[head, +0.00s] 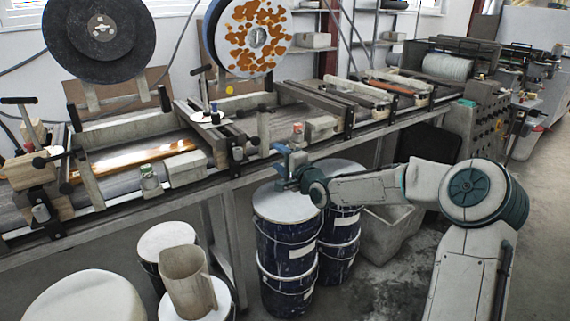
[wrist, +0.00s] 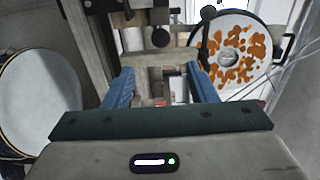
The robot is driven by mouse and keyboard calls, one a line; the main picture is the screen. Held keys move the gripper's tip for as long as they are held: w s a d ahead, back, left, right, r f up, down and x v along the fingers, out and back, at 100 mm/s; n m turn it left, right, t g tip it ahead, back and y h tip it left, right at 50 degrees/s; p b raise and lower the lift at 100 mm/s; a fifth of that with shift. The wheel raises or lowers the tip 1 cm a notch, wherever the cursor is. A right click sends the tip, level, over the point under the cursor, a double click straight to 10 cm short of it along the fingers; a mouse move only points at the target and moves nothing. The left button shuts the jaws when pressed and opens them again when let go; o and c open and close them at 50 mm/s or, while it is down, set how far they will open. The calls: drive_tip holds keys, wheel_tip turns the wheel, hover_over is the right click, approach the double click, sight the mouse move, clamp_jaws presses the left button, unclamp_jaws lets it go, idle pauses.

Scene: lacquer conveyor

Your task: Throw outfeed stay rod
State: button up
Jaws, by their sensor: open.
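My gripper (head: 284,163) is open and empty at the front edge of the conveyor, above a lidded blue drum. In the wrist view its two blue fingers (wrist: 162,76) stand apart, with a pale crossbar of the machine beyond them. A dark rod with a black knob (wrist: 207,14) shows beyond the right finger. A black round knob (wrist: 160,37) sits near the middle. In the head view black-knobbed fittings (head: 238,154) are on the front rail, left of my gripper. I cannot tell which of these is the outfeed stay rod.
The conveyor frame (head: 185,192) runs across the view. Blue drums with white lids (head: 288,203) stand below my gripper. A beige jug (head: 188,280) stands on a lid at front left. A spotted orange-and-white reel (head: 225,38) stands behind. Grey floor is open at right.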

drive_tip(key=shift+v, duration=1.3)
